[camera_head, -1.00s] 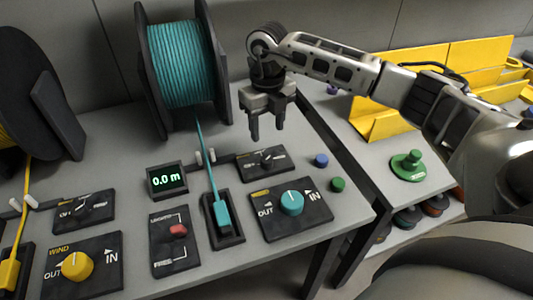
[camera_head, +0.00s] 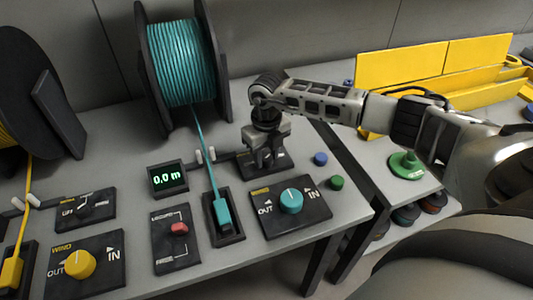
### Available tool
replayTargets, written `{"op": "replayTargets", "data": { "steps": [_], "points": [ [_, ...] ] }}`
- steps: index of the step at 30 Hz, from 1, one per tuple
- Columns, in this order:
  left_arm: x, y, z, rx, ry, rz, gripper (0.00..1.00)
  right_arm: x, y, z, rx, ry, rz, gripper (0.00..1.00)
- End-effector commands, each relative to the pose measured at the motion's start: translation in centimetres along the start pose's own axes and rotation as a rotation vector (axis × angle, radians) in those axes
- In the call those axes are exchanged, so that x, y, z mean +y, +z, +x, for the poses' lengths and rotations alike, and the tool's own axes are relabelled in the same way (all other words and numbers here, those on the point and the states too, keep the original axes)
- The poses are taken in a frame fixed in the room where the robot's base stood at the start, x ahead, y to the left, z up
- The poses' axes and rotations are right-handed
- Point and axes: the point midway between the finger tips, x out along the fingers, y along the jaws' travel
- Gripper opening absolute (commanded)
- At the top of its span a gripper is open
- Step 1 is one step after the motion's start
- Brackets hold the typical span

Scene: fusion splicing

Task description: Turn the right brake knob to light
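The right brake panel (camera_head: 282,165) is a small dark plate with a dial, behind the teal wind knob (camera_head: 291,200). My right gripper (camera_head: 263,165) points down over this panel. Its body hides the small brake knob and most of the dial. The dark fingers merge with the dark plate, so whether they touch or grip the knob cannot be told. My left gripper is not in view.
The teal cable spool (camera_head: 182,62) stands behind and left of my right gripper. A blue button (camera_head: 320,159) and a green button (camera_head: 337,183) sit right of the panel. A display (camera_head: 167,179) reads 0.0 m. Yellow bins (camera_head: 420,85) stand on the table at right.

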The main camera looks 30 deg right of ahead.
Motion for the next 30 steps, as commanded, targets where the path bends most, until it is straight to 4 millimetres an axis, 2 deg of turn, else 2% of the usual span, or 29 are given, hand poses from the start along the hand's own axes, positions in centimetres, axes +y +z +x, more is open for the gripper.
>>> {"op": "replayTargets", "data": {
  "steps": [1, 3, 17, 30],
  "points": [
    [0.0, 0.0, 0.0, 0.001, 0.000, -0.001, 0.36, 0.0, 0.0, 0.0, 0.000, 0.000, 0.000, 0.21],
    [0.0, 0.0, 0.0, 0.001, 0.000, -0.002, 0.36, 0.0, 0.0, 0.0, 0.000, 0.001, 0.000, 0.07],
    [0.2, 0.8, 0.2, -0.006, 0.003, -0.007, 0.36, 0.0, 0.1, 0.0, -0.002, 0.001, -0.089, 0.07],
    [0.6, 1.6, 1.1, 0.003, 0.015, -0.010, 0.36, 0.0, 0.1, 0.1, -0.004, -0.001, -0.461, 0.07]
  ]
}}
